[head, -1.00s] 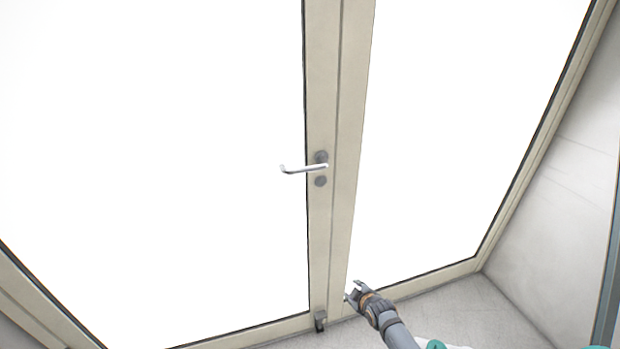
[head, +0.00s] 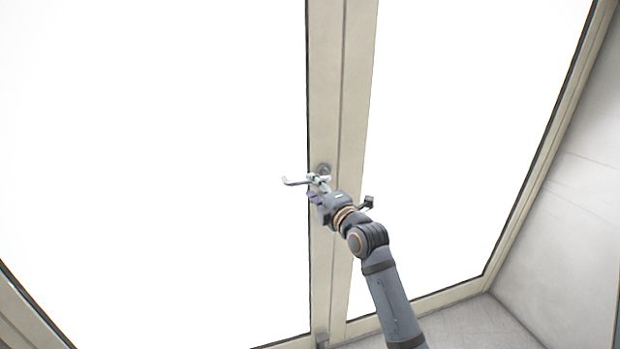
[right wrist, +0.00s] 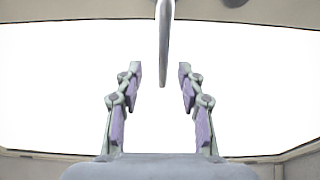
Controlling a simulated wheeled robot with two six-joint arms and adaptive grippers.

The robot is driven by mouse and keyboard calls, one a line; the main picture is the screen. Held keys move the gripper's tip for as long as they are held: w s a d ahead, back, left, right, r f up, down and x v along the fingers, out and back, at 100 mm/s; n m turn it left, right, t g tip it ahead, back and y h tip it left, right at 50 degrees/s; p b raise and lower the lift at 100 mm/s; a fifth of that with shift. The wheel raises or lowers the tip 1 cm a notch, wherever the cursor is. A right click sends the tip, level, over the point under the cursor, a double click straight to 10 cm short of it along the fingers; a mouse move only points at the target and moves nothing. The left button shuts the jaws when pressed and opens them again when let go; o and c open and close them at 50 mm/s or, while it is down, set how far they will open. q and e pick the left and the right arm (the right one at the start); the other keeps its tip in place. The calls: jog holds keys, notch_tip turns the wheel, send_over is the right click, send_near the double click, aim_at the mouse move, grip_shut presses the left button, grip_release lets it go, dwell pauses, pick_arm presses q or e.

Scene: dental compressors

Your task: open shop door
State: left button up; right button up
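The shop door (head: 326,80) is a glazed double door with beige frames, and it stands closed. Its silver lever handle (head: 296,182) sticks out to the left from the middle stile, below a round grey fitting (head: 322,169). My right gripper (head: 318,184) is at the handle, near its base end, and partly hides it. In the right wrist view my right gripper (right wrist: 160,85) is open, with its purple-padded fingers apart. The handle (right wrist: 165,45) hangs from the top of that view, its tip between the fingertips, with gaps on both sides. My left gripper is not in view.
Bright white glass panes (head: 150,180) fill both door leaves. A pale wall (head: 570,210) stands at the right. Grey floor (head: 470,325) shows at the lower right. A small dark fitting (head: 322,340) sits at the bottom of the middle stile.

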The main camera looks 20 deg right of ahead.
aim_at(307, 181)
jog(key=w, duration=0.4)
jog(key=shift+w+a, duration=0.25)
grip_shut()
jog(key=shift+r, duration=0.1)
